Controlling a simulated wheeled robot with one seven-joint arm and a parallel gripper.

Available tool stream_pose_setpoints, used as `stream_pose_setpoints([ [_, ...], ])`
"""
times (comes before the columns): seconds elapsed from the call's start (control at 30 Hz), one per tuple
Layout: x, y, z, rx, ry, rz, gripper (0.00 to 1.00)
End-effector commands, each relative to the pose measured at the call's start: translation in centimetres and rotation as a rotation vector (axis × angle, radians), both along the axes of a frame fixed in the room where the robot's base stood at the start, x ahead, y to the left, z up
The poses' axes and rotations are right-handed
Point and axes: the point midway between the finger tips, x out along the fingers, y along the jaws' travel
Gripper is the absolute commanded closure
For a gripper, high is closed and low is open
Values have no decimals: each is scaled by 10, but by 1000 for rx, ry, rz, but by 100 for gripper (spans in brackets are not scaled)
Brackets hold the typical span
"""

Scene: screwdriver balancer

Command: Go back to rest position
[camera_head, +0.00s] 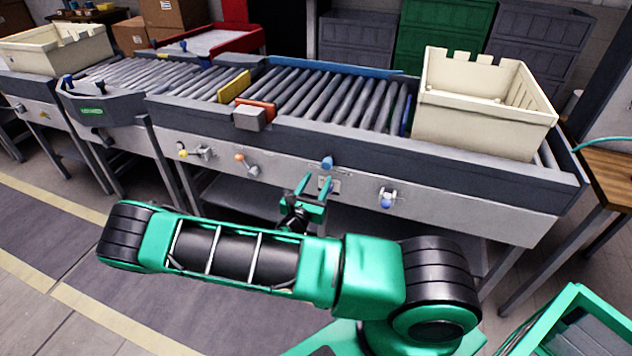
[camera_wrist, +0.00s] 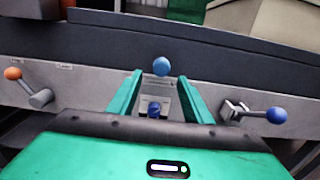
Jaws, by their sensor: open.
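My gripper (camera_head: 317,187) is open and empty in front of the grey front panel of the roller conveyor (camera_head: 330,100). In the wrist view my gripper (camera_wrist: 157,92) has its two green fingers apart, on either side of a blue-knobbed lever (camera_wrist: 162,67) on the panel. The same lever (camera_head: 327,163) shows just above the fingertips in the head view. I cannot tell whether the fingers touch anything. My green and black arm reaches across the lower middle of the head view.
An orange-knobbed lever (camera_head: 247,164) is on the left and a blue-knobbed lever (camera_head: 387,199) on the right of my gripper. A yellow-knobbed lever (camera_head: 195,152) is farther left. A cream crate (camera_head: 480,125) stands on the conveyor. The floor (camera_head: 60,220) at left is clear.

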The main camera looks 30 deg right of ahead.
Motion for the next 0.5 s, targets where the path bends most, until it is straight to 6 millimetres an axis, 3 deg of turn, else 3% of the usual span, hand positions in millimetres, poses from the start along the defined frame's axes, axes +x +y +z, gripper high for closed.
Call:
stream_pose_setpoints([
  [0.33,0,-2,0,3,-3,-4,55],
  [0.5,-10,-16,9,75,-55,-86,55],
])
